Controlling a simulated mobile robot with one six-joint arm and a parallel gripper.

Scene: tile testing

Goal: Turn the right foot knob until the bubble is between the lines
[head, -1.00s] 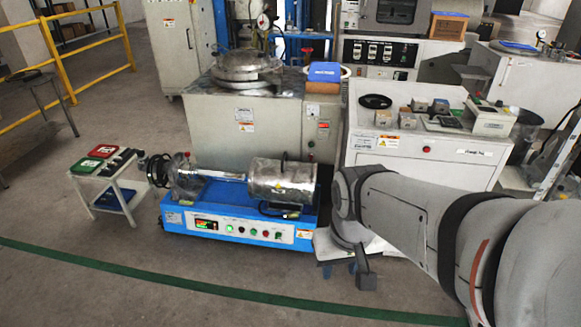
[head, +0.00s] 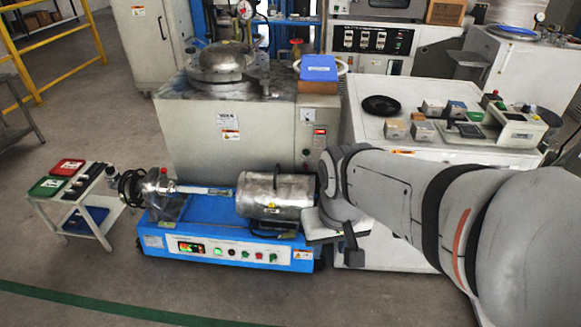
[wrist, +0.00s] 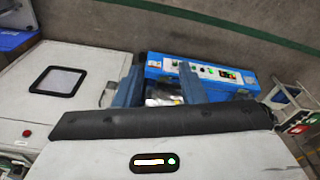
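No foot knob, bubble or line marks can be made out in either view. A blue-based machine (head: 160,232) with a metal drum (head: 275,195) stands on the floor in the head view. It also shows beyond my fingers in the wrist view (wrist: 222,88). My gripper (head: 348,243) is at the right end of this machine in the head view, in front of the white counter. In the wrist view my gripper (wrist: 161,68) has its two blue-grey fingers apart, with nothing held between them.
The white counter (head: 375,150) carries a black round dish (head: 381,105), several small blocks and a meter-like box (head: 520,128). A grey cabinet (head: 200,140) stands behind the blue machine. A small side table (head: 90,210) is at left. The front floor is clear.

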